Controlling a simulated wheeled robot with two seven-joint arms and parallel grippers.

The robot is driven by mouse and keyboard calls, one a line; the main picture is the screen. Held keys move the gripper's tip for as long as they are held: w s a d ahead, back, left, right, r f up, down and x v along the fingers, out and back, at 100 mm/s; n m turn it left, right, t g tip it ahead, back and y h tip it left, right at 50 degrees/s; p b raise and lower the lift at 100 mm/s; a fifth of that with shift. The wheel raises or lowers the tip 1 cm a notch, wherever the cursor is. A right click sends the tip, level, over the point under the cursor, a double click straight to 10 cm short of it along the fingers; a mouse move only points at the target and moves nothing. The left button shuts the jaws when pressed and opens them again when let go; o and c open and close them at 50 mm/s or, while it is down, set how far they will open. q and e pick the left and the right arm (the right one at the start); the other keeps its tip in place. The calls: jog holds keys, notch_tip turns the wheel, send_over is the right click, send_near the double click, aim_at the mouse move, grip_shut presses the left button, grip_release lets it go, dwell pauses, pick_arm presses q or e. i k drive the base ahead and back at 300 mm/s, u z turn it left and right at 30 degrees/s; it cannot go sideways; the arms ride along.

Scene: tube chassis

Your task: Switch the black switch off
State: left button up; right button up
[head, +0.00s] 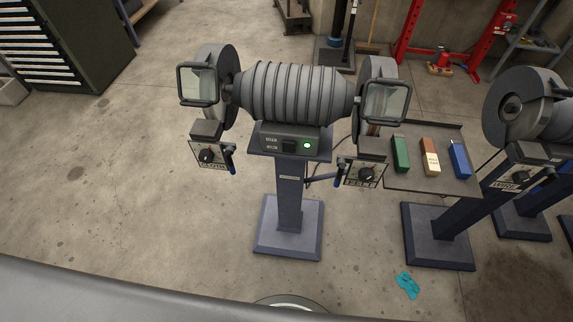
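The black switch (289,147) sits on the front panel (270,144) of a grey bench grinder (292,92), which stands on a dark pedestal in the middle of the head view. A green light (307,145) glows just right of the switch. The switch is small here, and I cannot tell which way its rocker is tilted. Neither of my grippers shows in this view.
Below the wheels are black knobs on plates marked CLOTH (206,155) and FELT (365,174). A tray (440,184) with green, brown and blue bars stands right. Another grinder (530,105) is farther right. A teal cloth (408,285) lies on the open floor.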

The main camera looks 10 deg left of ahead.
aim_at(288, 146)
jog(key=k, duration=0.5)
jog(key=z, duration=2.1)
jog(key=i, duration=1.15)
jog(key=u, duration=2)
